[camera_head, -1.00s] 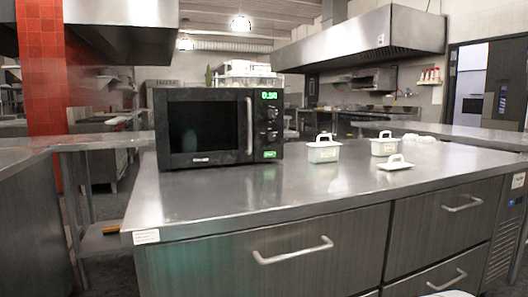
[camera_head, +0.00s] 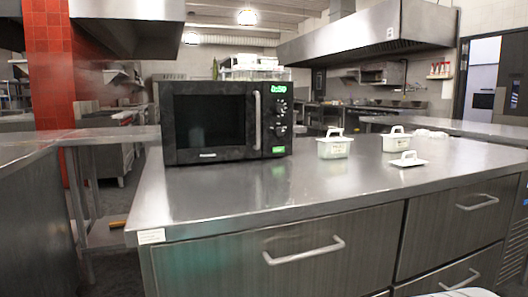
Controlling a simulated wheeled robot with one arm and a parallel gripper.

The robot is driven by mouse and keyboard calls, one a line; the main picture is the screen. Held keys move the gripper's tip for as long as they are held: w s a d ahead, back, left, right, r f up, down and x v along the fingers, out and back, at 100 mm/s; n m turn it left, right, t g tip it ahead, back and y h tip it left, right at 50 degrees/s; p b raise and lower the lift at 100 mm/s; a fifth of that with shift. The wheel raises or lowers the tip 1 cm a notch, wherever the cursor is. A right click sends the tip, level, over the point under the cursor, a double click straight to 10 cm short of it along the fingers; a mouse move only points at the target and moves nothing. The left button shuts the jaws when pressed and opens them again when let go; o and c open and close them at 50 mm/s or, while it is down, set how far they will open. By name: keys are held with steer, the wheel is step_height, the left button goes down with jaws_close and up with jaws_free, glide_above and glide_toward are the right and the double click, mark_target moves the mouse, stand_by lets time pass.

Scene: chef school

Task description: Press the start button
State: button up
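A black microwave (camera_head: 210,122) stands on the steel counter with its door shut. Its control panel is on the right side, with a lit green display (camera_head: 279,88) at the top and round knobs (camera_head: 279,118) in the middle. A small green-lit start button (camera_head: 279,150) is at the bottom of the panel. The display text is too small to read surely.
Two white lidded containers (camera_head: 334,148) (camera_head: 396,142) and a loose white lid (camera_head: 408,160) are on the steel counter (camera_head: 240,200) right of the microwave. The counter in front is clear. Drawers with handles (camera_head: 304,250) face me.

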jaws_close()
stand_by(1.3)
